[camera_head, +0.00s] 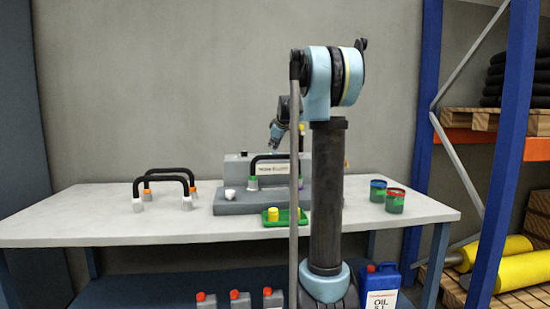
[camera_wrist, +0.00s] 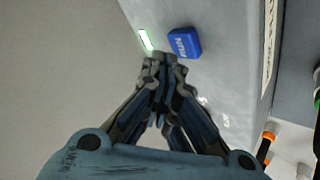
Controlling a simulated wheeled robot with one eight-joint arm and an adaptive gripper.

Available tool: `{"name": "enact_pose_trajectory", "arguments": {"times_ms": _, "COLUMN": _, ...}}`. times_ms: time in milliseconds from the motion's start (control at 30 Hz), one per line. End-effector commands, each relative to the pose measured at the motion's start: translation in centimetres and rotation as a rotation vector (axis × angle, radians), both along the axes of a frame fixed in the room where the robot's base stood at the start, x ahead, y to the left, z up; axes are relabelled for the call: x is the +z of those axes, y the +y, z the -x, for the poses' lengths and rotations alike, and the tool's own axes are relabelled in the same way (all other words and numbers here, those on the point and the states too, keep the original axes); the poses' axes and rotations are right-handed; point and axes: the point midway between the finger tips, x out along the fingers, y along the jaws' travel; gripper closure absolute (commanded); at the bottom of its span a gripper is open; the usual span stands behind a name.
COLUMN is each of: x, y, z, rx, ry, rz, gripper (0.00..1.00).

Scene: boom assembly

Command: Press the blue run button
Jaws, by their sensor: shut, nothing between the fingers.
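The blue run button (camera_wrist: 184,43) is a small blue block with white lettering on a light grey face in the wrist view. A lit green-white strip (camera_wrist: 146,39) lies just left of it. My gripper (camera_wrist: 160,58) is shut and empty, with its fingertips just below and left of the button in the picture. I cannot tell whether they touch anything. In the head view my arm reaches over the grey machine (camera_head: 235,168) on the table, and the fingertips and the button are hidden or too small to make out.
The white table (camera_head: 90,222) carries black handles (camera_head: 165,172) at the left, a green tray (camera_head: 273,217) in front of the machine, and green cans (camera_head: 395,201) at the right. A blue rack post (camera_head: 505,150) stands at the right. The wall (camera_head: 150,80) is close behind.

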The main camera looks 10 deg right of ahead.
Motion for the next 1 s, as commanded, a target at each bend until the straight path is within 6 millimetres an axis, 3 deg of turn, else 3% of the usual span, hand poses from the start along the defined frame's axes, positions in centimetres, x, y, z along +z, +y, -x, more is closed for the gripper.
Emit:
{"name": "enact_pose_trajectory", "arguments": {"times_ms": 267, "x": 0.2, "y": 0.0, "z": 0.0, "rx": 0.0, "ry": 0.0, "rz": 0.0, "gripper": 1.0}}
{"name": "enact_pose_trajectory", "arguments": {"times_ms": 1000, "x": 5.0, "y": 0.0, "z": 0.0, "rx": 0.0, "ry": 0.0, "rz": 0.0, "gripper": 1.0}}
